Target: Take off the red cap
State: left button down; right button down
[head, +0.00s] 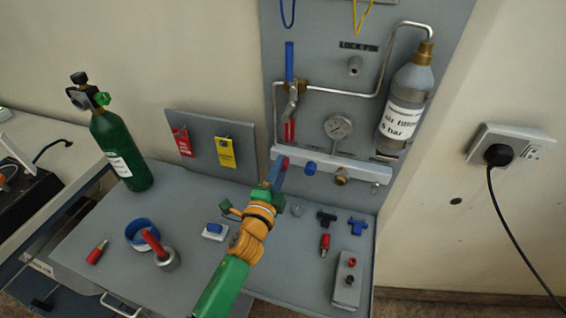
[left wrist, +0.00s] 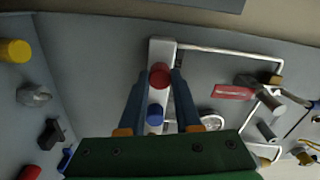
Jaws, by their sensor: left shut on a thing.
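The red cap (left wrist: 159,76) is on the upper end of the white manifold bar (left wrist: 161,53) in the left wrist view, between my two blue fingers. My left gripper (left wrist: 157,84) is shut on it. In the head view my left gripper (head: 280,170) reaches up to the left part of the bar (head: 335,168), and only a little red shows at the fingertips. A blue cap (head: 310,167) sits on the bar to the right of the fingers; in the left wrist view the blue cap (left wrist: 155,114) is below the red one. My right gripper is not in view.
A brass fitting (head: 341,175), gauge (head: 338,127) and grey bottle (head: 405,100) are on the panel. A red handle (head: 289,130) hangs above the fingers. A green cylinder (head: 121,150) stands at left; several small parts lie on the grey table (head: 205,275).

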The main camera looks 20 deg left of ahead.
pick_arm(q)
jog(key=n+p, duration=0.1)
jog(key=n, duration=0.7)
jog(key=c, duration=0.6)
grip_release()
jog(key=m, duration=0.2)
jog(key=s+m, duration=0.1)
jog(key=m, duration=0.1)
jog(key=s+m+p, duration=0.1)
jog(key=m, duration=0.2)
jog(key=shift+s, duration=0.25)
